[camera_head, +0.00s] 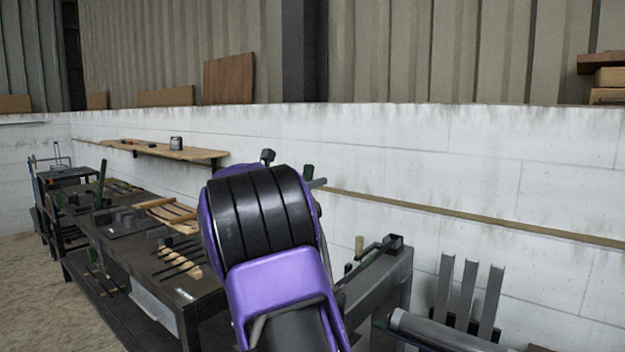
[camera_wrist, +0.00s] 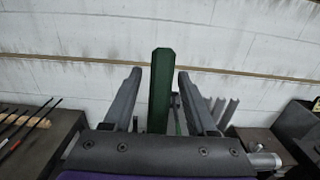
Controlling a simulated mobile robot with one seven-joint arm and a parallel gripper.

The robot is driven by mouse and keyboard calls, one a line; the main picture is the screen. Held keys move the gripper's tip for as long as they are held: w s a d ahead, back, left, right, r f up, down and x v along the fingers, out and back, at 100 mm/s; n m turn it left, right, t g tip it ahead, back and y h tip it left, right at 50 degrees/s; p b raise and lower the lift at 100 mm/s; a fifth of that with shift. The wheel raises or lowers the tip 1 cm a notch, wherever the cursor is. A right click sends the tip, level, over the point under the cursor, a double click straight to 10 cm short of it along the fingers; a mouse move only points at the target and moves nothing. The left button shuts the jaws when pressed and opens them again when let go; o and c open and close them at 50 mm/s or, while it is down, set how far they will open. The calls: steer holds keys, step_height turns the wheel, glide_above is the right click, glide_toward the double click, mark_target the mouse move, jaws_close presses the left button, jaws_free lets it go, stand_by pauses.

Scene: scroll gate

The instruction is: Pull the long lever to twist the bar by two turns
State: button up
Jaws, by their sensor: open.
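The long lever shows as a green faceted handle (camera_wrist: 161,85) standing upright in the wrist view. In the head view only the green tip (camera_head: 308,172) shows behind my arm. My gripper (camera_wrist: 158,74) is open, with one grey finger on each side of the handle in the picture. Gaps show on both sides, so neither finger appears to touch it. The handle's lower end is hidden behind the gripper's palm. My purple and black arm hides most of the gripper and lever in the head view. I cannot make out the bar to be twisted.
A grey metal bench or machine (camera_head: 380,285) stands right of my arm. Upright grey bars (camera_head: 467,290) and a lying round pipe (camera_head: 430,328) are further right. A dark workbench (camera_head: 120,235) with tools is at left. A white wall (camera_head: 420,150) with a wooden ledge stands behind.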

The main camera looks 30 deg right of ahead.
steer(key=shift+w+d, duration=0.25)
steer(key=shift+d, duration=0.3)
jaws_close()
stand_by(1.1)
